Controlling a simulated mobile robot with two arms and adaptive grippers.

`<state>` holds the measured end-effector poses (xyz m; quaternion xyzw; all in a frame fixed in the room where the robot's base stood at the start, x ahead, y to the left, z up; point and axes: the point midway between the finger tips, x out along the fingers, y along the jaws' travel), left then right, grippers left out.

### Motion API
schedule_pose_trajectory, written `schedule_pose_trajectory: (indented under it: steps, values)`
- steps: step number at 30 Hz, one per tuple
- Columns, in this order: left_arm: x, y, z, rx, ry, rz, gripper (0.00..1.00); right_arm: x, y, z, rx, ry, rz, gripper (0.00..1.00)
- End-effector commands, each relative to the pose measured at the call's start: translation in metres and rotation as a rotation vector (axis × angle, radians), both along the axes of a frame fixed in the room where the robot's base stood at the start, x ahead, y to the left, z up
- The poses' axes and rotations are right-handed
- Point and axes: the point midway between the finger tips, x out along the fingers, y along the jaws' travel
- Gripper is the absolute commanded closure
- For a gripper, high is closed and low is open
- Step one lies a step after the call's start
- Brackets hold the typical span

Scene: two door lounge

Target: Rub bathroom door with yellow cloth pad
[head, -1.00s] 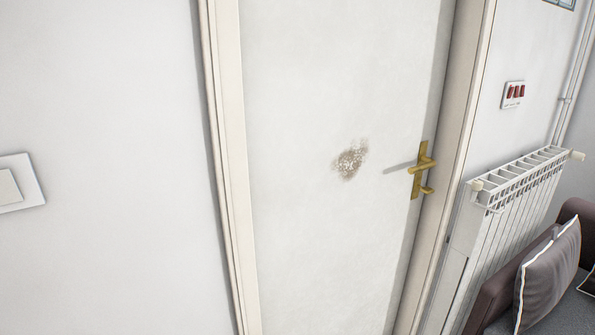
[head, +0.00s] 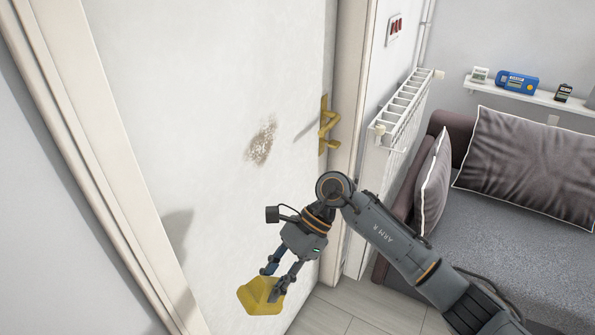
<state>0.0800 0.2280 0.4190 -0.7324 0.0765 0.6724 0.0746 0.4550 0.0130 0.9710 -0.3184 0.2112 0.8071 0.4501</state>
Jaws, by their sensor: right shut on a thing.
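The bathroom door (head: 180,120) is white and shut, with a brass handle (head: 326,127) on its right side. A brown smudge (head: 261,141) marks the door left of the handle. My right gripper (head: 272,281) is shut on the yellow cloth pad (head: 258,300), below the smudge and low in the head view. The fingers cover part of the pad. I cannot tell whether the pad touches the door. My left gripper is not in view.
A white radiator (head: 404,108) stands right of the door frame. A grey sofa (head: 500,215) with cushions (head: 525,150) fills the right side. A shelf (head: 530,97) holds small devices. Some bare floor (head: 360,308) shows below.

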Motion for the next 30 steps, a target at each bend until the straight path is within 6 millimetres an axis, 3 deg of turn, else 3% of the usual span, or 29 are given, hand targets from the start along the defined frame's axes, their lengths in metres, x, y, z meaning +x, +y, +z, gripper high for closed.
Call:
schedule_pose_trajectory:
  steps: [1,6,12,18,21,30]
  values:
    - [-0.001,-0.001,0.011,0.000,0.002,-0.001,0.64,0.007,0.005,0.019,0.064,0.040,-0.107,0.98]
    - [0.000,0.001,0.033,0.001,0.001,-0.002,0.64,0.042,0.012,0.075,0.319,0.114,-0.512,0.98]
    - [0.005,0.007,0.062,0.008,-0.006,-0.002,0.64,0.094,-0.015,0.126,0.634,0.080,-0.931,0.98]
    - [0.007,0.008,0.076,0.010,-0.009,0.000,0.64,0.125,-0.054,0.133,0.803,0.000,-1.124,0.98]
    - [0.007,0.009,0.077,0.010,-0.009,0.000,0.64,0.130,-0.060,0.131,0.827,-0.017,-1.145,0.98]
    - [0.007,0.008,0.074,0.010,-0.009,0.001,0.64,0.145,-0.041,0.130,0.834,-0.022,-1.146,0.98]
